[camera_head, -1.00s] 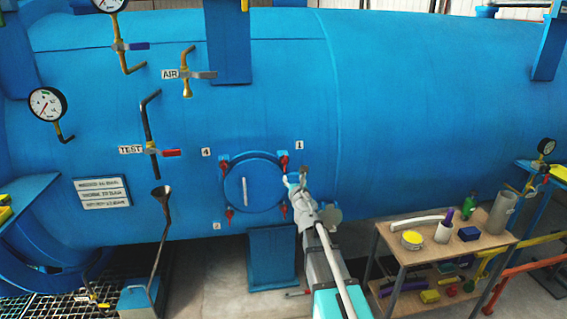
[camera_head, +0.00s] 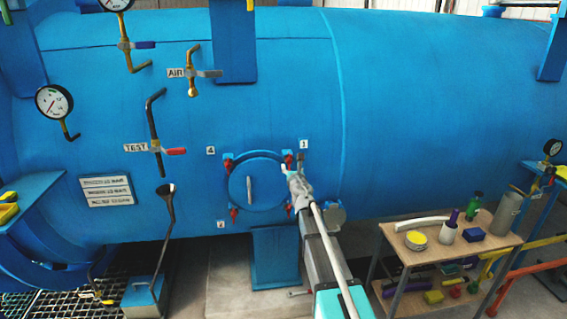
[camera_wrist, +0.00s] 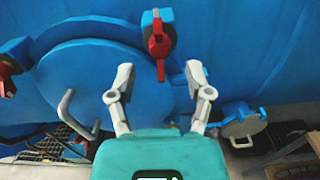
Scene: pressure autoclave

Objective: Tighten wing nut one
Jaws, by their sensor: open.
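Wing nut one is the red wing nut (camera_head: 288,158) at the upper right of the round blue door (camera_head: 243,192), beside the label "1" (camera_head: 303,144). In the wrist view this red nut (camera_wrist: 158,45) sits on its blue lug, ahead of my gripper (camera_wrist: 161,78) and roughly centred between the fingertips. The fingers are spread apart and empty, and they do not appear to touch the nut. In the head view my gripper (camera_head: 293,178) is just below the nut, covering the door's right edge. The lower-right part of the door is hidden by my arm.
Other red wing nuts show at the door's upper left (camera_head: 228,163) and lower left (camera_head: 234,213). A grey door handle (camera_wrist: 78,110) is left of my gripper. A round capped fitting (camera_wrist: 243,125) is at right. A tool cart (camera_head: 450,238) stands right of my arm.

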